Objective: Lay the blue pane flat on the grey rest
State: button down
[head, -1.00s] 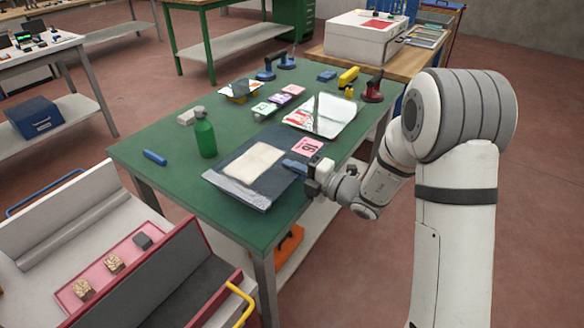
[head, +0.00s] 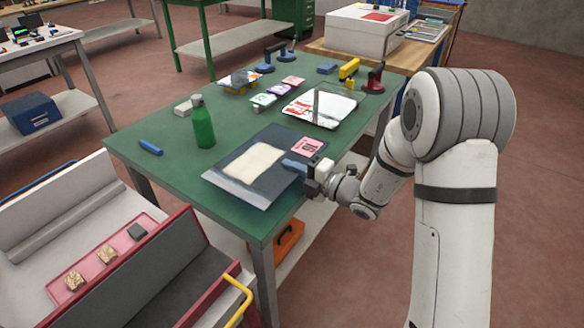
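A dark grey flat slab (head: 228,174) with a paler front edge lies near the front of the green table; it may be the grey rest. A cream cloth or pad (head: 254,162) lies on it. My gripper (head: 308,176) is at the slab's right edge, low over the table. A small blue piece (head: 295,165) projects left from the fingertips. I cannot tell whether it is a held edge of the blue pane, part of the gripper, or something behind it. The finger gap is too small to see. No other thing shows clearly as a blue pane.
A red-edged cart (head: 165,262) stands at lower left. The table's left front is mostly clear.

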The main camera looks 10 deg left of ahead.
jog(key=shift+f, duration=0.3)
dwell(0.4)
jog(key=c, duration=1.6)
grip_release()
jog(key=shift+o, duration=0.2)
jog(key=shift+f, duration=0.1)
jog(key=v, duration=0.7)
jog(key=shift+s+d, duration=0.15)
jog(key=shift+d, duration=0.2)
